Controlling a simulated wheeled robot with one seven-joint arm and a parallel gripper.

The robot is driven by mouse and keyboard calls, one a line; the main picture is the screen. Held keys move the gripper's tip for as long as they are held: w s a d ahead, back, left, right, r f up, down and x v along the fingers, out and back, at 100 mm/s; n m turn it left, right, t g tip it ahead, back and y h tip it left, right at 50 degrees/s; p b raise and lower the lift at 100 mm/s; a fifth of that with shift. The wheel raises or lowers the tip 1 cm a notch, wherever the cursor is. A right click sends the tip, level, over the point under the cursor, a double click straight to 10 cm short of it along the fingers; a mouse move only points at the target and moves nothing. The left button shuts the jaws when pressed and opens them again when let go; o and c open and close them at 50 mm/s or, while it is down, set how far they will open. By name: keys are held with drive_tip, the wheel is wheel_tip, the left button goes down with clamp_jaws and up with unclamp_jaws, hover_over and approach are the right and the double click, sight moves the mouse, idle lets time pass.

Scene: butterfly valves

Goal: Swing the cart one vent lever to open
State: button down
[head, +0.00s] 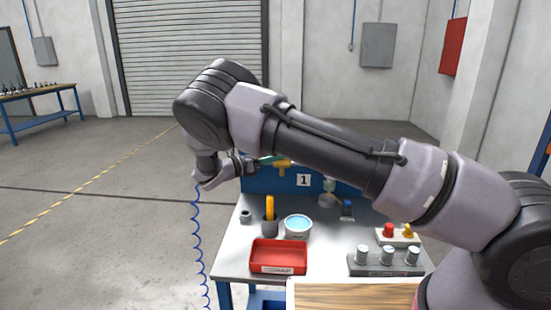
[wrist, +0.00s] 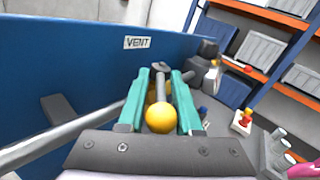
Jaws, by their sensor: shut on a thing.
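The vent lever (wrist: 160,90) is a grey rod with a yellow ball knob at its near end, in the wrist view. It stands by the blue panel with the white VENT label (wrist: 137,42). My gripper (wrist: 160,74) has its two teal fingers along either side of the rod, shut on the lever, with the knob between the finger bases. In the head view my gripper (head: 270,161) is at the top of the cart's blue back panel (head: 257,186), beside the number 1 plate (head: 303,180). My wrist hides most of the lever there.
The cart top (head: 230,262) holds a red tray (head: 278,257), a blue-filled tub (head: 298,226), a cup with a yellow-handled tool (head: 269,214), and a grey block with metal cylinders (head: 386,262). A grey pipe (wrist: 70,132) runs left of the fingers.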

drive_tip(key=shift+w+a+r+m+g+h, duration=0.15)
drive_tip(key=shift+w+m+g+h, duration=0.1)
drive_tip(key=shift+m+g+h, duration=0.55)
drive_tip(key=shift+g, duration=0.4)
drive_tip(key=c, duration=0.9)
unclamp_jaws()
drive_tip(key=v, duration=1)
drive_tip(key=shift+s+a, duration=0.2)
drive_tip(key=shift+a, duration=0.1)
drive_tip(key=shift+c, duration=0.3)
